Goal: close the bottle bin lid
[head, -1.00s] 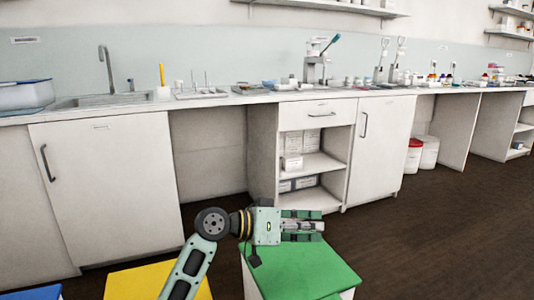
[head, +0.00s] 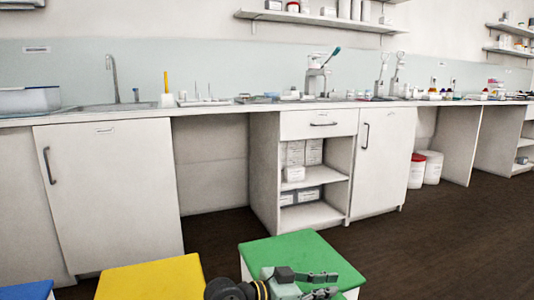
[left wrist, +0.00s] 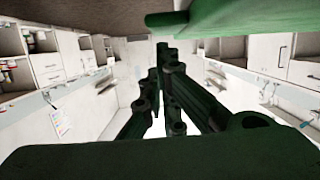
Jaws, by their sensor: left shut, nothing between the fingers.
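A bin with a flat green lid (head: 295,258) stands at the bottom centre of the head view. The lid lies level over the bin's white body. I cannot tell from its looks whether this is the bottle bin. My left gripper (head: 333,284) is at the near right part of this lid, shut and empty. I cannot tell whether it touches the lid. In the left wrist view, its dark fingers (left wrist: 165,75) are together, and a green edge (left wrist: 260,20) shows close by at the top. My right gripper is not in view.
A yellow lid (head: 150,278) is left of the green one, and a blue lid (head: 28,291) is at the bottom left corner. White cabinets (head: 110,190) and a long counter (head: 210,108) run behind. Dark floor (head: 430,245) is free at the right.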

